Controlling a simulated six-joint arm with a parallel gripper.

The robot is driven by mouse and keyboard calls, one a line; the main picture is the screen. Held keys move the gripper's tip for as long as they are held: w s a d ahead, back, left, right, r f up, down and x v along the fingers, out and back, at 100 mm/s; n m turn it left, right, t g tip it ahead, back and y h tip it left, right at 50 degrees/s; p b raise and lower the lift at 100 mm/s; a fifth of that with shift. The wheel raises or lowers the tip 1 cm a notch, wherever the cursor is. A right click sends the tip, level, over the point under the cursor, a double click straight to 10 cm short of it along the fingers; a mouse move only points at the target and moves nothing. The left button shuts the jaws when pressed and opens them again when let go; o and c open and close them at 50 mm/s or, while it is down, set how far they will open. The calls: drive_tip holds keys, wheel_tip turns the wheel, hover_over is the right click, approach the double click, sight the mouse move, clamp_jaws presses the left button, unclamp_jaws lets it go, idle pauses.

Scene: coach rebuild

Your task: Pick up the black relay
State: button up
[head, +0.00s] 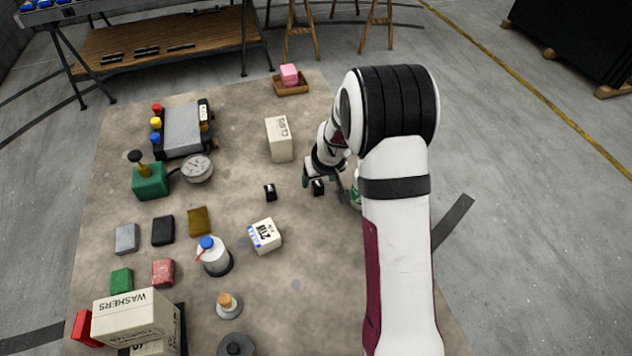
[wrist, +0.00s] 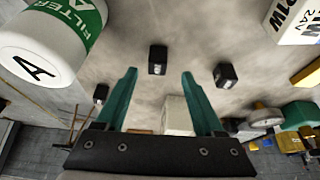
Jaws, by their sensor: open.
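Several small dark blocks that look like relays lie on the mat. In the head view, one black relay (head: 318,187) lies by my gripper (head: 321,183), and another (head: 270,192) lies to its left. In the wrist view, the first relay (wrist: 158,60) shows in the gap between and beyond the fingertips. The second (wrist: 225,75) is right of the right finger, and a third dark block (wrist: 101,93) is left of the left finger. My gripper (wrist: 159,72) is open, with green fingers apart and nothing between them. Contact with the mat cannot be told.
A white-and-green filter can (wrist: 50,35) stands close at the left, mostly hidden by my arm in the head view. A tall cream box (head: 279,139) stands behind, and a white-blue box (head: 264,236) in front. The mat (head: 300,290) is bare toward the front right.

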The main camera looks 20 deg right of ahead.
sight(318, 183)
drive_tip(key=x, duration=0.5)
drive_tip(key=shift+w+d+f, duration=0.1)
drive_tip(key=shift+d, duration=0.1)
clamp_jaws()
